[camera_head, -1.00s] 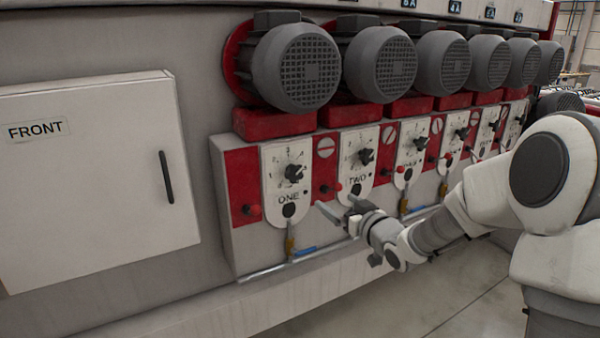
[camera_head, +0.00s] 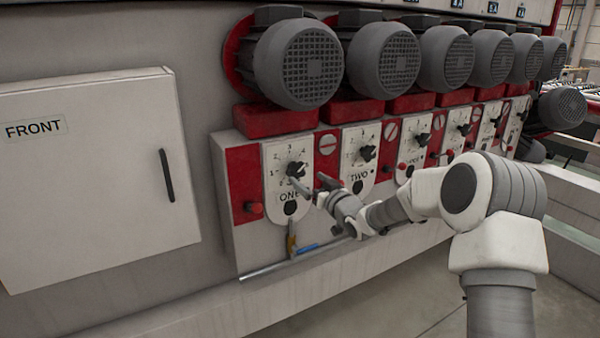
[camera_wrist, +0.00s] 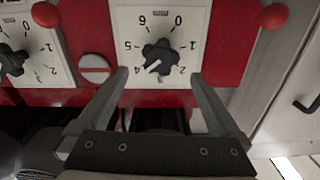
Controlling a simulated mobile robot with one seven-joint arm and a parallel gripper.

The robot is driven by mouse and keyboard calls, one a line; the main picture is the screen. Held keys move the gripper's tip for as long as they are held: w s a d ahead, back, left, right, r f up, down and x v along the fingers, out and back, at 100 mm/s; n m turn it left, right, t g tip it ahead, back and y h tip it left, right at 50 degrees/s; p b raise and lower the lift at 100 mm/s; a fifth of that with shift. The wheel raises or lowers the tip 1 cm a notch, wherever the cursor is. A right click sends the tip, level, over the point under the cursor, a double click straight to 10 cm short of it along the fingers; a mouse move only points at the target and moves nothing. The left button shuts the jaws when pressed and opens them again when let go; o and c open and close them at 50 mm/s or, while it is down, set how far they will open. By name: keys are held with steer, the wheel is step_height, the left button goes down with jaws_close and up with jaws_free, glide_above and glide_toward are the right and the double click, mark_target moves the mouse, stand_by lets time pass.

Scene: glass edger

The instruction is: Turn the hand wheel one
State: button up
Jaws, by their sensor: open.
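Hand wheel one is a black knob (camera_head: 296,170) on the white dial plate marked ONE (camera_head: 289,197), with numbers around it. It shows upside down in the wrist view as a dark lobed knob (camera_wrist: 159,56) on a white numbered plate (camera_wrist: 133,22). My gripper (camera_head: 309,184) is in front of the plate, just below and right of the knob in the head view. In the wrist view its open fingers (camera_wrist: 158,76) stand apart on either side of the plate's edge, with the knob ahead between their lines. The gripper appears empty; contact with the knob is not visible.
Dial TWO (camera_head: 359,177) and its black knob (camera_head: 368,153) are close on the right. A red ball knob (camera_head: 253,208) sticks out on the left. A grey motor (camera_head: 298,65) overhangs above. A horizontal pipe (camera_head: 285,263) runs below.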

mark_target(298, 171)
steer(key=shift+x, duration=2.9)
steer(key=c, duration=1.2)
steer(key=shift+c, duration=0.2)
steer(key=shift+f+b, duration=0.15)
steer(key=shift+b, duration=0.15)
